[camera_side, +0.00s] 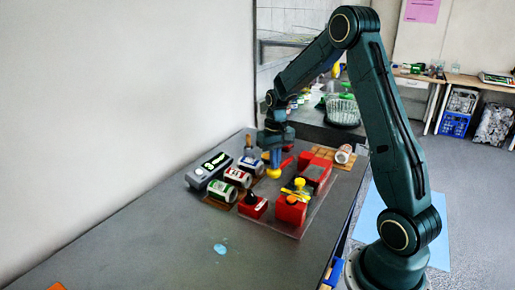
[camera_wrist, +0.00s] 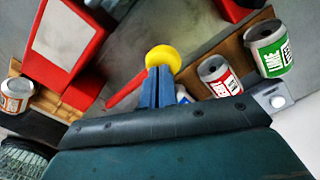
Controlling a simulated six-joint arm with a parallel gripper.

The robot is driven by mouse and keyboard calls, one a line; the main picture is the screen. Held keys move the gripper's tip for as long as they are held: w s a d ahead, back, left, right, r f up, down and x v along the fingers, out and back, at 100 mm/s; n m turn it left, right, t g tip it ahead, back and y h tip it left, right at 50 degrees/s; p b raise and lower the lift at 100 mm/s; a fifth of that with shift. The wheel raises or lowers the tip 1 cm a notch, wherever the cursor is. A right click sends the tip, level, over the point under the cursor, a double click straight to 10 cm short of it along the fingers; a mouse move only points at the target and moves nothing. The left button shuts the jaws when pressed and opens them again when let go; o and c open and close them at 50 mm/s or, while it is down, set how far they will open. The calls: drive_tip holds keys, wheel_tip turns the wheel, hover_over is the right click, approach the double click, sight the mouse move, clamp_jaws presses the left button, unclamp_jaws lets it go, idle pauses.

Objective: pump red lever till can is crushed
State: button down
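The red lever (camera_wrist: 126,91) is a red rod ending in a yellow ball (camera_wrist: 163,58); in the side view the yellow ball (camera_side: 273,174) is low beside the red crusher (camera_side: 316,172). My gripper (camera_wrist: 158,72) has its blue fingers close together, pointing down at the ball. The fingertips overlap the ball's edge in the wrist view; I cannot tell if they touch it. The crusher (camera_wrist: 62,40) shows at the upper left there. I see no can inside the crusher.
Red units with a yellow handle (camera_side: 301,184) and a black knob are in front. The near-left table is mostly clear.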

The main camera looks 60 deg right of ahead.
drive_tip(key=shift+f, duration=0.65)
